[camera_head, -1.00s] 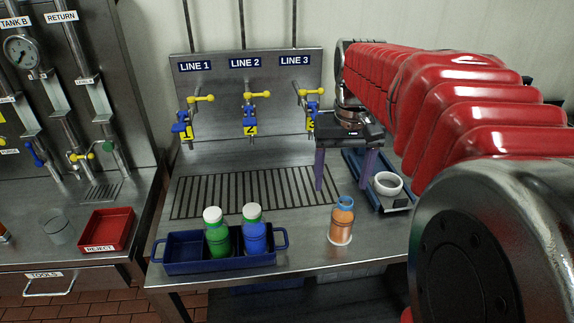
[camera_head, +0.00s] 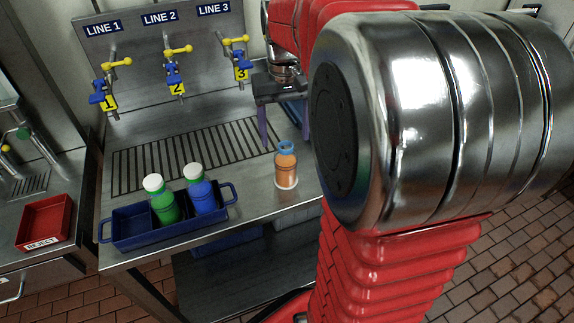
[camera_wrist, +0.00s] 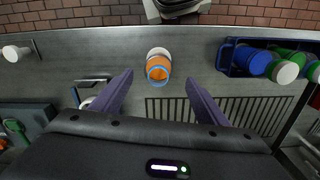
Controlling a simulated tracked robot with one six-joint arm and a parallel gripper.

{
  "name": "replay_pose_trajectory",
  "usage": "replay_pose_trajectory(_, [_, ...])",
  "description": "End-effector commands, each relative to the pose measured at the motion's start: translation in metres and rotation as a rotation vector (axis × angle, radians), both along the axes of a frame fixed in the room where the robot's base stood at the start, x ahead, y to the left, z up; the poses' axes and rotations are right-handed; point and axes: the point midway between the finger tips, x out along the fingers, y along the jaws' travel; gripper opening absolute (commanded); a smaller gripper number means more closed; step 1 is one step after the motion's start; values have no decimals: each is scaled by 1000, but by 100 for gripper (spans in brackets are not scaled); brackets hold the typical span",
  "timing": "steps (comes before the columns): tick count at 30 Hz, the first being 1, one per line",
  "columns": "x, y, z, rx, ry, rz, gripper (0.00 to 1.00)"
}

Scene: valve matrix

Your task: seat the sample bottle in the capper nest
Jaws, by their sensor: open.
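The sample bottle (camera_head: 286,168) is orange with a blue neck and stands upright on the bench on a white base. It also shows in the wrist view (camera_wrist: 158,69), centred between my fingertips in the picture. My gripper (camera_head: 283,134) has two purple fingers, spread wide and empty, and sits behind the bottle in the head view. In the wrist view my gripper (camera_wrist: 159,77) is open and no finger visibly touches the bottle. The capper nest, a white ring, is hidden behind my arm in the head view; a pale part at lower left in the wrist view (camera_wrist: 87,103) may be it.
A blue caddy (camera_head: 123,239) at the bench front holds a green bottle (camera_head: 163,203) and a blue bottle (camera_head: 199,193), both white-capped. Three yellow-handled valves line the back panel. A slotted drain (camera_head: 130,170) lies between. A red reject tray (camera_head: 47,222) is at left.

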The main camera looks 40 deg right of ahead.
Motion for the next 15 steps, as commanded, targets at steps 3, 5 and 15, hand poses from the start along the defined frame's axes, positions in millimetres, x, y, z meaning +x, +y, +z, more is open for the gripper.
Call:
replay_pose_trajectory(3, [-1, 0, -19, 2, 4, 0, 68])
replay_pose_trajectory(5, [-1, 0, -28, 1, 3, 0, 68])
replay_pose_trajectory(15, [0, 0, -45, 0, -1, 0, 68])
